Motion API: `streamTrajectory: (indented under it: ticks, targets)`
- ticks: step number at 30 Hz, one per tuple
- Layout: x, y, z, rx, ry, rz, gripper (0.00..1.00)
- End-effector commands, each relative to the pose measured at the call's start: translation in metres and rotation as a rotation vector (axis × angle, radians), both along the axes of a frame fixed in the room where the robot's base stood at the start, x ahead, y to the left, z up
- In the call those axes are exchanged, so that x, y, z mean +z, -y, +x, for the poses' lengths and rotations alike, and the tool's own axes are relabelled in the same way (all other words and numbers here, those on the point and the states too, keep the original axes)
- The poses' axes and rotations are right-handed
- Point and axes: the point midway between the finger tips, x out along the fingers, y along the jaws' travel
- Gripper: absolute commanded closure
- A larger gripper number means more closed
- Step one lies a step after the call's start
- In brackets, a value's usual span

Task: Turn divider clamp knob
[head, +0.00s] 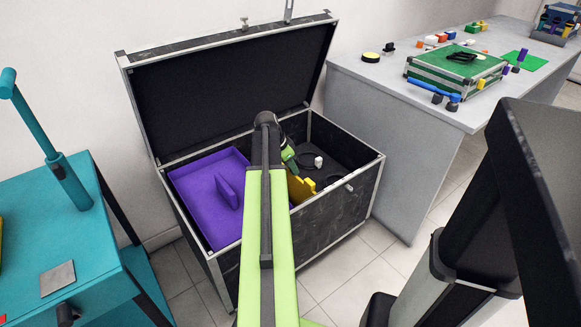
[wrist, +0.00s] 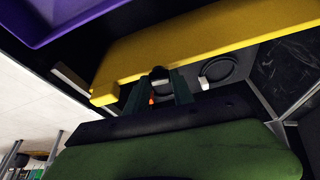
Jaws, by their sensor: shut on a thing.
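The yellow divider (head: 300,189) stands inside the open black case, right of the purple tray. In the wrist view the yellow divider (wrist: 205,42) spans the frame beyond the fingers. A small black knob (wrist: 158,72) shows at the divider's lower edge, between my fingertips. My gripper (wrist: 158,80) is shut on this knob, with one dark green finger on each side. In the head view my gripper (head: 290,160) reaches down into the case behind the divider, and my arm hides part of the case and the knob.
The black case (head: 325,223) has its lid raised at the back. A purple tray (head: 195,189) fills its left side. A white piece (head: 318,161) and black rings lie on the right. A teal bench (head: 95,265) stands left, a grey table (head: 395,140) right.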

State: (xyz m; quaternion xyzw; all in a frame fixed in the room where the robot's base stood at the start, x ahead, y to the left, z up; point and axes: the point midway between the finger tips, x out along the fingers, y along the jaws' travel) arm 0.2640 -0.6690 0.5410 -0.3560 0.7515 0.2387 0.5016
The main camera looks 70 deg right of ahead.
Motion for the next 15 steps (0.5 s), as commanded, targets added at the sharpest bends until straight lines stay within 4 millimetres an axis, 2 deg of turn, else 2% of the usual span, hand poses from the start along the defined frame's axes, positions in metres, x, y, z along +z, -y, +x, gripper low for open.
streamTrajectory:
  ticks: [15]
  targets:
    - [0.0004,-0.0008,-0.0017,0.489,0.006,-0.006,1.00]
